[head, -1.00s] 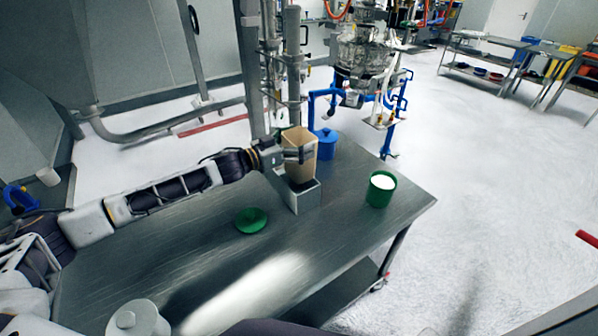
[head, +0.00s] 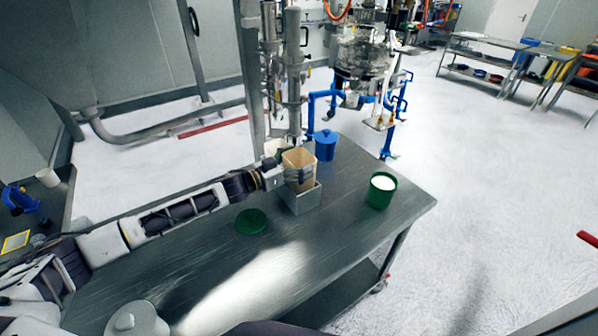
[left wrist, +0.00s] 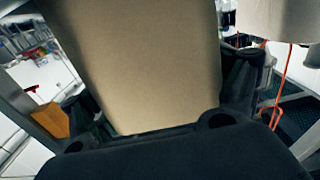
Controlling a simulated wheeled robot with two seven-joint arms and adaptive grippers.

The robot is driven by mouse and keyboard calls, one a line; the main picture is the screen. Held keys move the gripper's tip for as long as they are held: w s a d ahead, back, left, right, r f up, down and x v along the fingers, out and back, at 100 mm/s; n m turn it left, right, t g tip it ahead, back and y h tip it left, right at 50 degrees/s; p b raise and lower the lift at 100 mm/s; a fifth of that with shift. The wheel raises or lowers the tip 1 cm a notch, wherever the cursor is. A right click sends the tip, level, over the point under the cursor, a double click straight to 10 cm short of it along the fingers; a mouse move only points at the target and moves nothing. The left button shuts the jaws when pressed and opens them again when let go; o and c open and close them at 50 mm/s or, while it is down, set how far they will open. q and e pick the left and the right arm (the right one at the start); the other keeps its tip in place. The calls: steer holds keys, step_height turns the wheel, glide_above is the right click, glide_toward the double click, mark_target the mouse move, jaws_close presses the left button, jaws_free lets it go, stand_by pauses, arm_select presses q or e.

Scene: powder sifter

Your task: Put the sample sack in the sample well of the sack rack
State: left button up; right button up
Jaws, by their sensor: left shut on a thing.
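The sample sack (head: 298,158), a tan open-topped paper bag, stands upright above the grey metal sack rack (head: 306,202) on the steel table. My left gripper (head: 291,177) is shut on the sack from the left side. The sack's lower end is at the rack's open top and looks partly inside; its bottom is hidden. In the left wrist view the sack (left wrist: 145,60) fills the middle, between the dark fingers. My right gripper is not in view.
A blue lidded container (head: 325,145) is at the back, and a green tub of white powder (head: 381,189) is to the right. A green lid (head: 251,221) lies flat in front. The table's front right is clear.

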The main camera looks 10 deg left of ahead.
arm_select(q)
steer(key=shift+f, duration=2)
steer(key=o, duration=1.4)
steer(key=shift+s+a, duration=0.45)
steer(key=shift+b+v, duration=0.8)
steer(key=shift+v, duration=4.55)
